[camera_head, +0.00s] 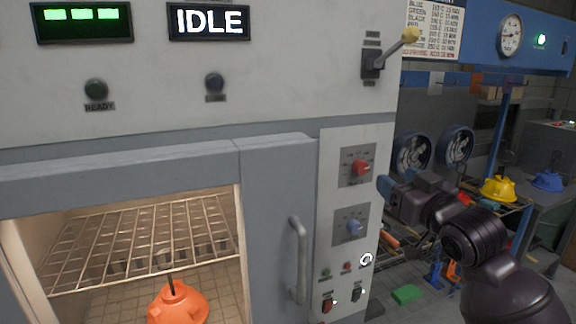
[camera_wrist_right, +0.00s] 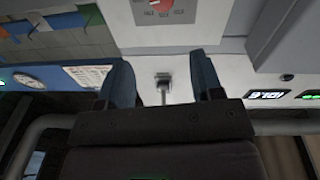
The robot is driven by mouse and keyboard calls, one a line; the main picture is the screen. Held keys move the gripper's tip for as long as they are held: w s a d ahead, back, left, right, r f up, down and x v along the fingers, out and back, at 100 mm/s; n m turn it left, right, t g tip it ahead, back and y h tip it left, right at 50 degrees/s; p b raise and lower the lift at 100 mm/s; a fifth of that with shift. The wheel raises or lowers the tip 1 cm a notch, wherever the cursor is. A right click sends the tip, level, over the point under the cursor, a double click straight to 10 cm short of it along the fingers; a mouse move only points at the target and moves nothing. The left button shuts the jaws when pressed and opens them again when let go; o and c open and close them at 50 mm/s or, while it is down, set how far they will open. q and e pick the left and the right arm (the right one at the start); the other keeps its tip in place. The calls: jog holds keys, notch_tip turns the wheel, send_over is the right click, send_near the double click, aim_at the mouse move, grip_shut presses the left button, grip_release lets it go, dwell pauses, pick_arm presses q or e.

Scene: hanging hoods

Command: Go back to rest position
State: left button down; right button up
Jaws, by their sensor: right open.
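My right gripper (camera_head: 384,186) stands off the right side of the oven's control panel (camera_head: 350,215), with its blue fingertips pointing toward the panel. In the right wrist view my gripper (camera_wrist_right: 163,80) has its two blue fingers well apart. Nothing is held between them; a lever on the machine shows in the gap behind. My right arm comes in from the lower right. My left gripper is in neither view.
The oven display (camera_head: 209,22) reads IDLE. An orange hood (camera_head: 178,305) hangs inside the oven's opening below a wire rack (camera_head: 145,235). A door handle (camera_head: 298,260) and yellow-knobbed lever (camera_head: 388,53) stick out. Yellow (camera_head: 498,189) and blue hoods (camera_head: 548,180) are at right.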

jog(key=s+d+f+g+h, duration=0.1)
jog(key=s+f+h, duration=0.15)
jog(key=f, duration=1.05)
jog(key=s+d+f+h, duration=0.1)
jog(key=s+d+f, duration=0.15)
jog(key=f, duration=0.95)
jog(key=s+f+m+g+h+b, duration=0.1)
jog(key=s+f+g, duration=0.4)
jog(key=s+f, duration=1.7)
jog(key=shift+s+d+f+m+g+h, duration=0.25)
jog(key=shift+d+m+g+h, duration=0.2)
jog(key=shift+m, duration=0.75)
